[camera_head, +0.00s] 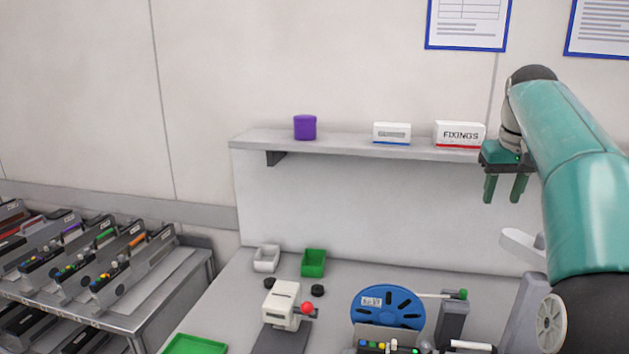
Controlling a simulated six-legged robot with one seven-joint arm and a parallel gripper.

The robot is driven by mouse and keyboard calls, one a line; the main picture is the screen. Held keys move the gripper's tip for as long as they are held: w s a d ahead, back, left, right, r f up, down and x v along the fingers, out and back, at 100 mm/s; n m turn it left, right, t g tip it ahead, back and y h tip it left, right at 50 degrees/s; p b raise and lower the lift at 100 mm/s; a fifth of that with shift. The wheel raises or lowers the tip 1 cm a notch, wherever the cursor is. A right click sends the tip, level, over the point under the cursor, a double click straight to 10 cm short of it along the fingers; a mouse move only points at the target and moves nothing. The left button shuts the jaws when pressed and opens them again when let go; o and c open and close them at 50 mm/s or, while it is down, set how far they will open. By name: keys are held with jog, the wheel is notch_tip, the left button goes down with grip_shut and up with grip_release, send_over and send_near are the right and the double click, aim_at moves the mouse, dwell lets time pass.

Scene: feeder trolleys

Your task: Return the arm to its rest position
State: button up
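My gripper (505,188) hangs at the right side of the head view, in front of the right end of the wall shelf. Its two green fingers point down and stand apart with a gap between them. Nothing shows between the fingers. My teal arm comes in from the right edge and bends down at the wrist.
The grey shelf (340,146) holds a purple pot (305,127), a white box (392,133) and a FIXINGS box (460,134). The bench below holds a blue reel (388,308), a white device with a red knob (283,304) and a green bin (313,262). A feeder trolley (150,290) stands left.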

jog(key=s+a+f+n+t, duration=0.1)
jog(key=s+a+f, duration=0.3)
jog(key=a, duration=0.5)
jog(key=s+a+f+n+t, duration=0.1)
jog(key=s+a+f, duration=0.1)
jog(key=s+a, duration=0.65)
jog(key=s+a+f+t+y, duration=0.1)
jog(key=s+a+f, duration=0.8)
jog(key=s+f, duration=0.3)
notch_tip(320, 180, down, 3)
jog(key=shift+s+a+r, duration=0.15)
jog(key=shift+a+r, duration=0.05)
